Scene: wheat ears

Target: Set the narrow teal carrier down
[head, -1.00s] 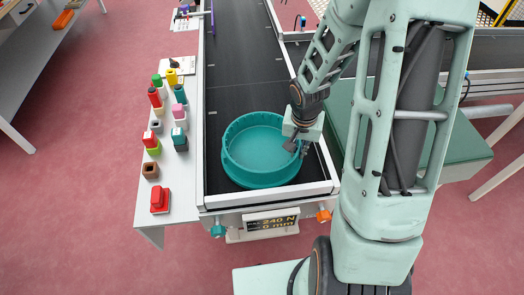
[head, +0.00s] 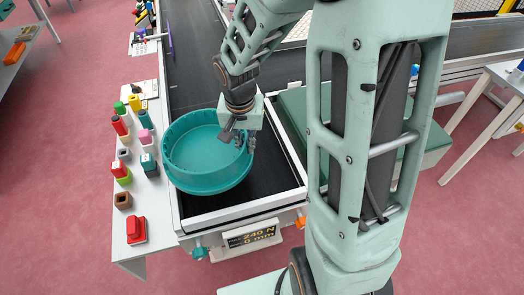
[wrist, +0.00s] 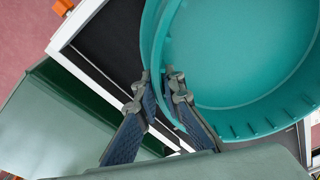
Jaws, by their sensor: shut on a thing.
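The teal carrier (head: 200,150) is a round, shallow, open tray, empty inside. It is level or nearly so over the near end of the black conveyor belt (head: 235,205). It overlaps the belt's left rail in the head view and looks raised above it; the gap underneath is hidden. My gripper (head: 242,140) is shut on the carrier's right rim. In the wrist view my gripper's fingers (wrist: 165,88) straddle the wall of the carrier (wrist: 245,50), one on each side.
A display reading 240 N, 0 mm (head: 250,236) is on the conveyor's front. A green box (head: 300,115) stands right. The belt beyond is clear.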

